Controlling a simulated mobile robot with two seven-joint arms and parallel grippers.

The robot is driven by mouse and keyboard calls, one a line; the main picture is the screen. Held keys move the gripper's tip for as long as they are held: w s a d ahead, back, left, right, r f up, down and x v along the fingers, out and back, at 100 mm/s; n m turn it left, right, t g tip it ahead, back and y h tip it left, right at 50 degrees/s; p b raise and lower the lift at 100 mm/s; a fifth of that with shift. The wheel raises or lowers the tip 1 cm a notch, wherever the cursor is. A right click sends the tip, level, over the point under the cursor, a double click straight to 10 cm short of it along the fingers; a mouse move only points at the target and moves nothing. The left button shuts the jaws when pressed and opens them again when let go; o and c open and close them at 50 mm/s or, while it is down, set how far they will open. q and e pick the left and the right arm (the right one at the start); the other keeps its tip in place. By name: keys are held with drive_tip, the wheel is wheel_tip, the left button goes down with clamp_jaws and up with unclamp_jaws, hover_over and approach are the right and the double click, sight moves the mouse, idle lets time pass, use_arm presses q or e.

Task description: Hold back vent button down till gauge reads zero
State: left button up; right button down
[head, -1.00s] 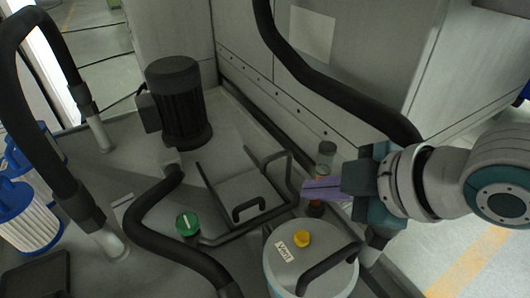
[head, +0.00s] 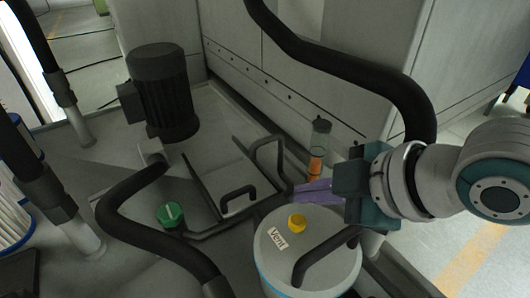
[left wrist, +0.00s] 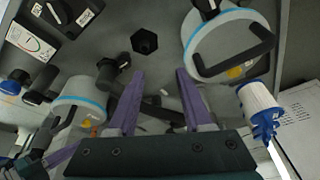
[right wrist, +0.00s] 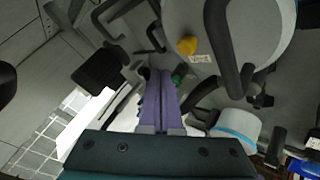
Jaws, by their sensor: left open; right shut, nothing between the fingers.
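A grey canister (head: 275,265) stands at the lower middle of the head view, with a yellow button (head: 297,223) and a "Vent" label on its lid. My right gripper (head: 298,192) is shut and empty. Its purple fingertips appear just above the button in the head view, apart from it. The right wrist view also shows the button (right wrist: 187,46), up and right of the fingertips. My left gripper (left wrist: 159,72) is open and empty, seen only in its wrist view, with canisters on both sides.
A clear tube with orange inside (head: 316,165) stands behind the right fingertips. A black handle (head: 325,258) arches over the canister lid. A green knob (head: 170,214), black hoses (head: 130,205) and a dark motor (head: 160,95) are at the left. A wall panel is behind.

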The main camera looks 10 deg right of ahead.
sight(305, 224)
drive_tip(key=shift+f+b, duration=0.5)
drive_tip(key=shift+f, duration=0.9)
use_arm(q)
drive_tip(key=shift+f, duration=0.95)
drive_tip(key=shift+a, duration=0.1)
use_arm(e)
drive_tip(key=shift+f, duration=0.1)
use_arm(q)
drive_tip(key=shift+f, duration=0.15)
use_arm(e)
drive_tip(key=shift+f, duration=0.25)
use_arm(q)
drive_tip(key=shift+f+b, duration=0.25)
drive_tip(key=shift+b, duration=0.15)
use_arm(e)
drive_tip(key=shift+f, duration=0.6)
idle(2.0)
